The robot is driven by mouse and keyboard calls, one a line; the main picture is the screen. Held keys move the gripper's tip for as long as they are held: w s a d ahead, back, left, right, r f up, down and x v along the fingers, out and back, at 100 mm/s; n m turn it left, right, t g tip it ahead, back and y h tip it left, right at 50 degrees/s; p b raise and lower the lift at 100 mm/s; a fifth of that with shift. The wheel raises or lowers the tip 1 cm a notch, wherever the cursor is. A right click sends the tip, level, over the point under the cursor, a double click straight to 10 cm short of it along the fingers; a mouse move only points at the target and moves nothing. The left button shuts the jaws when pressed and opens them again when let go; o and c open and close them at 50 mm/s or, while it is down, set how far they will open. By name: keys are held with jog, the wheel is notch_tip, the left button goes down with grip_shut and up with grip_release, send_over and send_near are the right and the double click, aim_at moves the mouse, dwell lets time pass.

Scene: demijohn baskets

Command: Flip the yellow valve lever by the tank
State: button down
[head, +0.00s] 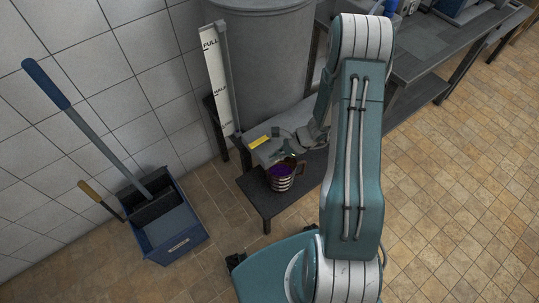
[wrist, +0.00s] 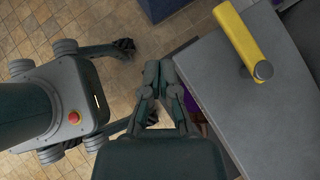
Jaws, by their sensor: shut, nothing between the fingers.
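The yellow valve lever (head: 259,142) lies by the foot of the grey tank (head: 262,65), left of my gripper (head: 286,153) in the head view. In the wrist view the lever (wrist: 239,35) is a long yellow bar at the upper right, with a round grey pivot (wrist: 263,71) at its lower end. It lies over a flat grey surface (wrist: 210,80). My gripper (wrist: 161,72) is shut and empty, left of the lever and apart from it. In the head view my arm hides part of the area beside the tank.
A banded mug (head: 281,184) with purple contents stands on a low dark bench (head: 262,205) below the gripper. A white gauge board (head: 220,90) stands beside the tank. A blue bin (head: 170,235) with long handles is at left. Tiled floor (head: 440,190) is clear at right.

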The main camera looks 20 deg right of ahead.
jog(key=s+d+r, duration=0.1)
jog(key=s+r, duration=0.3)
jog(key=shift+s+r, duration=0.2)
jog(key=shift+r, duration=0.05)
dwell(0.3)
jog(key=s+a+r+n+t+h, duration=0.1)
jog(key=s+a+r+n+h, duration=0.1)
jog(key=r+n, duration=0.5)
jog(key=s+a+r+n+t+h, duration=0.1)
jog(key=s+r+n, duration=0.5)
jog(key=r, duration=0.9)
jog(key=s+a+r+n+t+h, duration=0.1)
jog(key=s+a+r+n+h, duration=0.2)
jog(key=r+n, duration=0.5)
notch_tip(320, 180, up, 3)
jog(key=s+h, duration=0.1)
jog(key=h, duration=0.1)
jog(key=shift+s+h, duration=0.3)
jog(key=shift+s, duration=0.1)
